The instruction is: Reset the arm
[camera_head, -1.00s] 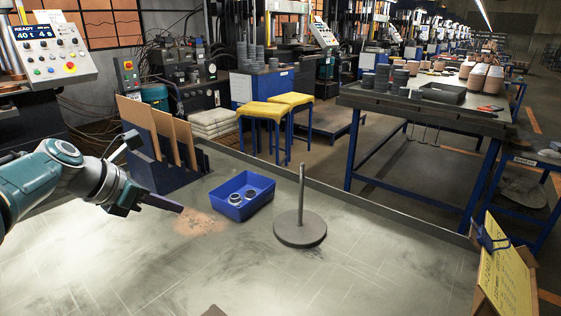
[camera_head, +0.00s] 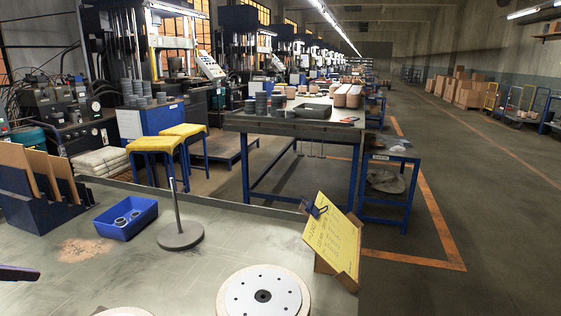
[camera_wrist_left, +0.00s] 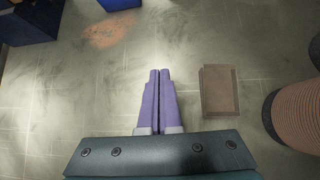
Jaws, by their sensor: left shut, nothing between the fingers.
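My left gripper (camera_wrist_left: 159,100) shows in the left wrist view with its two purple fingers shut together and nothing between them, above the grey tabletop. In the head view only the tip of the left gripper (camera_head: 20,273) shows at the left edge, apart from everything on the table (camera_head: 130,275). My right gripper is not in view.
A blue bin (camera_head: 140,228) with rings, a round-based spindle (camera_head: 180,236) and a blue rack (camera_head: 50,208) stand along the back. A white-topped disc (camera_head: 264,293) lies in front, near a yellow card (camera_head: 333,240). A brown block (camera_wrist_left: 219,91) lies right of my left fingers.

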